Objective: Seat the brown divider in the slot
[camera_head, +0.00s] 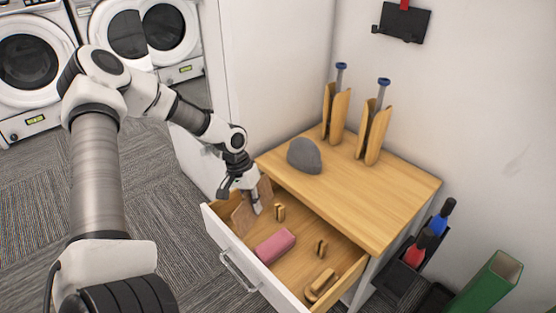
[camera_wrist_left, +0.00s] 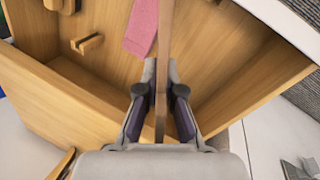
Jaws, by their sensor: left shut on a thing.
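The brown divider (camera_head: 242,219) is a thin upright board at the left end of the open drawer. My left gripper (camera_head: 254,208) is shut on it, with a finger on each side. In the left wrist view the divider (camera_wrist_left: 165,45) shows edge-on between the fingertips of the gripper (camera_wrist_left: 162,78). Small slotted wooden blocks stand on the drawer floor, one (camera_head: 280,212) right of the divider and another (camera_head: 321,248) farther right. The left wrist view shows a slotted block (camera_wrist_left: 88,43) apart from the divider. I cannot tell whether the divider's lower edge touches the floor.
A pink block (camera_head: 275,246) lies in the drawer (camera_head: 224,230), and a wooden piece (camera_head: 320,285) sits near its right end. A grey rounded object (camera_head: 304,156) and two wooden holders (camera_head: 373,138) stand on the cabinet top. A green bin (camera_head: 488,282) is at right.

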